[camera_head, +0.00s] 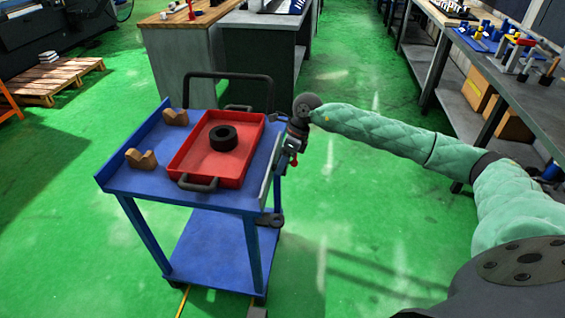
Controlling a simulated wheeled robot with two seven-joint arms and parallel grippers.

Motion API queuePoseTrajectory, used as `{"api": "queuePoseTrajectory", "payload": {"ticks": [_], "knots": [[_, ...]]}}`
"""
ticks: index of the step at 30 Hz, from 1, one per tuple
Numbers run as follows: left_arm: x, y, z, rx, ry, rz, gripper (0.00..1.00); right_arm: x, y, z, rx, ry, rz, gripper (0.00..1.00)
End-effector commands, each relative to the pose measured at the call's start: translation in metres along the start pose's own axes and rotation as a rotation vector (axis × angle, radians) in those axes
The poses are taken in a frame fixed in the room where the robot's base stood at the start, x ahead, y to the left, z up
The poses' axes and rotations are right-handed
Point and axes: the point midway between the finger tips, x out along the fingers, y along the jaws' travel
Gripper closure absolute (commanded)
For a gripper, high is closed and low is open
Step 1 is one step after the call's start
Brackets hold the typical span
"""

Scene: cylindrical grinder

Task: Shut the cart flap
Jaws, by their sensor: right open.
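The blue cart (222,203) stands on the green floor, with a flat top and a lower shelf. A narrow pale panel (267,187) runs along the cart's right side below the top edge. It looks like the flap, but my gripper partly covers that side and I cannot tell its exact angle. My right gripper (285,160) is open, pointing down at the cart's right edge near the panel. I cannot tell whether it touches the panel. My left gripper is not in view.
A red tray (190,163) with a black ring (223,138) sits on the cart top, beside two tan V-shaped blocks (141,159). A dark handle (228,75) rises at the back. Workbenches stand behind and at right. Floor left of the cart is clear.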

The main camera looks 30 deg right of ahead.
Motion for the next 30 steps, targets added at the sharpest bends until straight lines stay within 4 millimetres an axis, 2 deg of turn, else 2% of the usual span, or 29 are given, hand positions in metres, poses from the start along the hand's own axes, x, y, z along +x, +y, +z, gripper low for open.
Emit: {"api": "queuePoseTrajectory", "payload": {"ticks": [5, 12, 18, 30], "knots": [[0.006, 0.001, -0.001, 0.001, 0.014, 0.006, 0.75, -0.014, -0.001, 0.000, 0.000, -0.001, -0.003, 0.52], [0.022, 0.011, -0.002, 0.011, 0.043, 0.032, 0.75, -0.051, -0.002, 0.000, 0.000, -0.001, -0.003, 0.52], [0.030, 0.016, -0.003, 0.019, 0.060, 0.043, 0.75, -0.071, -0.001, 0.001, -0.001, -0.001, 0.000, 0.52], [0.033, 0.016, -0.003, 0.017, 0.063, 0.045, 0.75, -0.077, 0.000, 0.001, -0.001, 0.000, 0.000, 0.52]]}}
